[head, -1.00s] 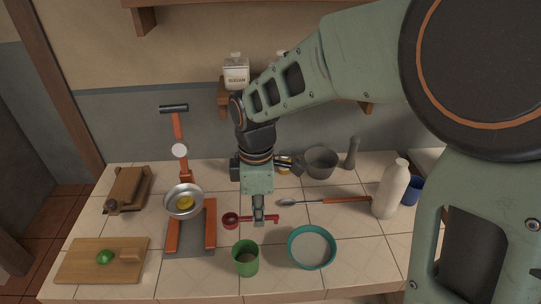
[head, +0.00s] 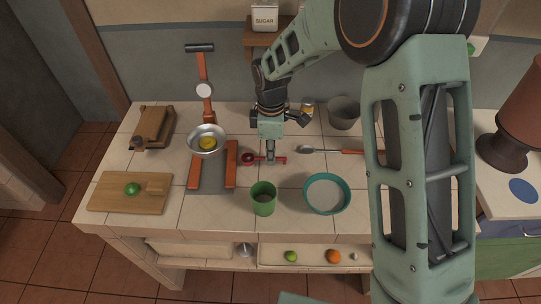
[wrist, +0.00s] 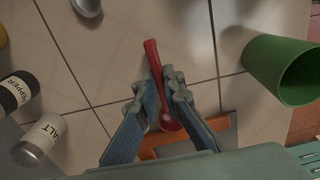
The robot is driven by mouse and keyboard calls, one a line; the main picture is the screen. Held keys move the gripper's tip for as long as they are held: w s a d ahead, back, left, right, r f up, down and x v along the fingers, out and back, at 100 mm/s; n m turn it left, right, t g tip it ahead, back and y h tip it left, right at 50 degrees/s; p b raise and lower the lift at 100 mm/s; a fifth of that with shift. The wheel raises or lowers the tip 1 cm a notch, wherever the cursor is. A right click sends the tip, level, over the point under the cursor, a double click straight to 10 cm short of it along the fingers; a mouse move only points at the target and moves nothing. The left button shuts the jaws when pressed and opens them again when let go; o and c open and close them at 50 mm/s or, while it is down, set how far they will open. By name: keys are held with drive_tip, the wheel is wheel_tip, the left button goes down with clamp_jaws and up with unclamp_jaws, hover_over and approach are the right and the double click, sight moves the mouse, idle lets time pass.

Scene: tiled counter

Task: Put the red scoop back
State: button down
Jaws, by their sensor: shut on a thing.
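The red scoop (head: 281,160) is at the middle of the tiled counter, its bowl to the left and its handle to the right in the head view. My gripper (head: 270,160) points down over it, shut on the handle. In the wrist view the scoop (wrist: 152,58) runs between the two fingers (wrist: 162,95), with the bowl towards the palm. Whether the scoop touches the tiles or hangs just above them, I cannot tell.
A green cup (head: 263,200) and a teal bowl (head: 327,208) stand in front. A balance with a metal pan (head: 207,133) is at left, beside a cutting board (head: 103,192). A long spoon (head: 345,151) lies right.

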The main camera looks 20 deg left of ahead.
drive_tip(key=shift+f, duration=0.4)
drive_tip(key=shift+f, duration=0.2)
drive_tip(key=c, duration=2)
unclamp_jaws()
drive_tip(key=shift+c, duration=0.2)
drive_tip(key=shift+r, duration=0.1)
wheel_tip(320, 180, up, 12)
drive_tip(key=shift+r+b, duration=0.1)
drive_tip(key=shift+b, duration=0.2)
